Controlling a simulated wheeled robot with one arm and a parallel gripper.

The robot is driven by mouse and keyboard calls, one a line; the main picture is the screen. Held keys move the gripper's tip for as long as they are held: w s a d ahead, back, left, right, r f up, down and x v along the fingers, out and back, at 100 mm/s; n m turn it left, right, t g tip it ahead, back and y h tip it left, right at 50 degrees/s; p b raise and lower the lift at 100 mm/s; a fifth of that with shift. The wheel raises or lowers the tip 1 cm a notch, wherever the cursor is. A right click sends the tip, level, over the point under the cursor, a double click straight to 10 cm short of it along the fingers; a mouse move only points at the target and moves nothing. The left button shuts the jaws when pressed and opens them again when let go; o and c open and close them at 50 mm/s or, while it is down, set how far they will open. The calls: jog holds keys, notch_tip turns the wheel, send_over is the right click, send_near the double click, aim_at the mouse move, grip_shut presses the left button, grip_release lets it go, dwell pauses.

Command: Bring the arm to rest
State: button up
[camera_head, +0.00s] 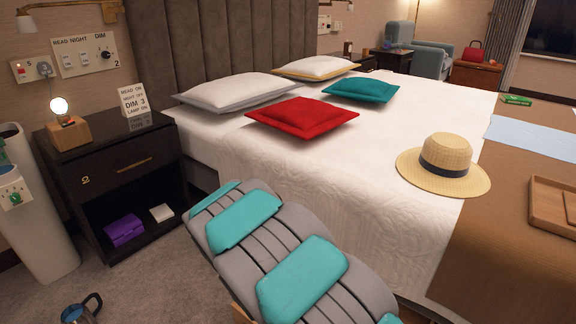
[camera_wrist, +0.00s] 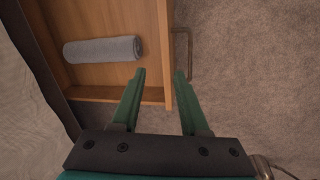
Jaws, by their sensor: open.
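My arm (camera_head: 270,250), grey with teal pads, reaches down past the bed's front side in the head view. My gripper is out of sight there. In the wrist view my gripper (camera_wrist: 160,76) is open, with two green fingers apart and nothing between them. The fingertips are over the front edge of an open wooden drawer (camera_wrist: 155,95), close to its handle (camera_wrist: 184,55). A grey rolled cloth (camera_wrist: 103,49) lies in the drawer, left of the fingers and apart from them.
The bed (camera_head: 400,225) bears pillows and a straw hat (camera_head: 446,160). A dark nightstand (camera_head: 112,165) stands at left, with a lamp (camera_head: 68,125) on top. A metal jug (camera_head: 82,310) is on the carpet at lower left.

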jog(key=s+d+r+m+g+p, duration=0.1)
jog(key=s+d+r+m, duration=0.3)
jog(key=d+r, duration=0.45)
jog(key=s+d+r+m+g+p, duration=0.1)
jog(key=s+d+r, duration=0.4)
jog(key=d+r, duration=0.4)
jog(key=s+d+r+m+p, duration=0.1)
jog(key=s+r, duration=0.3)
jog(key=s, duration=0.3)
jog(key=s+d+r+m+y+p, duration=0.1)
jog(key=s+d+r, duration=0.1)
jog(key=s, duration=0.5)
jog(key=s+d+r+m+g+y+p, duration=0.1)
jog(key=s+d+r, duration=0.1)
jog(key=s+r, duration=0.3)
jog(key=shift+s+d+r, duration=0.25)
jog(key=shift+s+r, duration=0.05)
jog(key=shift+s, duration=0.6)
